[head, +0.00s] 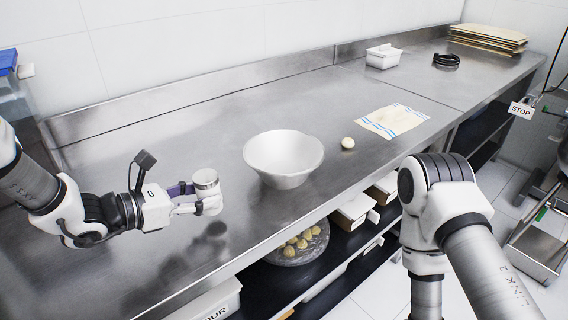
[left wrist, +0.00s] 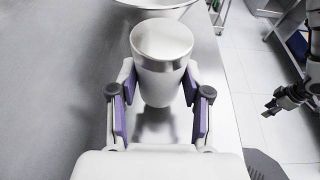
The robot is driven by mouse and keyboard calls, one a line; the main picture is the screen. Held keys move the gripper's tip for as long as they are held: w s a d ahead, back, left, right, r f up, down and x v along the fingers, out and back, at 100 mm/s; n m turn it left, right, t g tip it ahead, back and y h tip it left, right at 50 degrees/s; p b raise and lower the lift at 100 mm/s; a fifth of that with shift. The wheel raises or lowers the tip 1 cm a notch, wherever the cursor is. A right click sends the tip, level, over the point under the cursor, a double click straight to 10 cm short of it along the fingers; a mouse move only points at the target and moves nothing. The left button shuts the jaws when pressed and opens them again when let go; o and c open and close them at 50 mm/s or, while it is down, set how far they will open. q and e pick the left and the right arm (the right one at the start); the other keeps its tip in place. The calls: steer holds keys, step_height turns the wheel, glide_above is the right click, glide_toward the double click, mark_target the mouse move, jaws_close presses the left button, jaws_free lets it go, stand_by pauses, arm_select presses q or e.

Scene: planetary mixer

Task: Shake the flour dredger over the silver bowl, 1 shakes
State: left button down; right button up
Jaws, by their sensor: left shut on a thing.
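The flour dredger (head: 206,181) is a small pale metal cylinder with a lighter top. My left gripper (head: 196,197) is shut on it and holds it upright above the counter, left of the bowl. In the left wrist view the dredger (left wrist: 162,65) stands between the purple-padded fingers (left wrist: 160,110). The silver bowl (head: 283,160) is wide and pale and sits on the steel counter. Its rim also shows at the top of the left wrist view (left wrist: 150,4). My right arm is in the head view at lower right, but its gripper is out of sight.
A white ball, perhaps dough (head: 347,143), and a striped cloth (head: 393,121) lie right of the bowl. A white container (head: 383,57) and stacked boards (head: 488,38) stand farther back. Bare steel counter (head: 215,125) lies behind the dredger. A lower shelf holds a bowl of several dough-like lumps (head: 298,246).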

mark_target(195, 180)
arm_select(q)
steer(key=shift+r, duration=0.7)
steer(key=shift+r+p, duration=1)
steer(key=shift+r, duration=0.3)
steer(key=shift+f, duration=0.1)
